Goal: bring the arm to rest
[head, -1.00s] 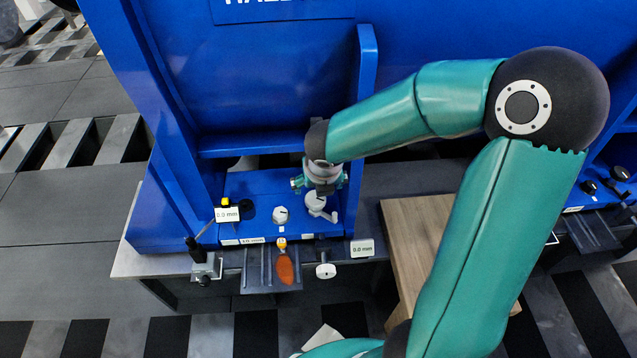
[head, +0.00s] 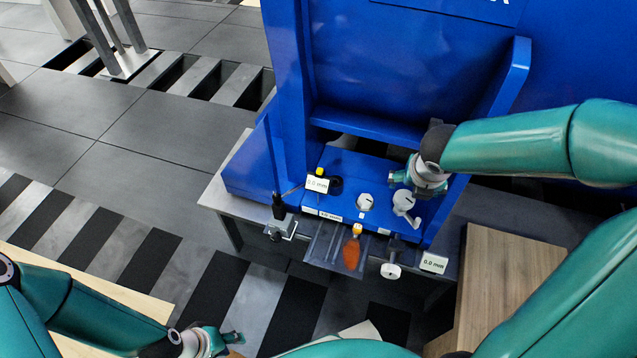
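My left gripper (head: 236,341) is at the bottom of the head view, over the striped floor in front of the bench. Its arm comes in from the lower left. It is small and partly cut off by the frame, so its opening is unclear. My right gripper (head: 408,183) hangs by the blue machine's control panel. It is just beside and above a white crank knob (head: 404,199). I cannot tell whether it touches the knob, and its fingers are too small to read.
The blue machine (head: 400,60) stands on a grey bench with a round white dial (head: 365,202), an orange-handled tool (head: 352,252), a small clamp (head: 281,228) and a white handwheel (head: 390,271). A wooden block (head: 505,285) is at the right. Open floor lies at the left.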

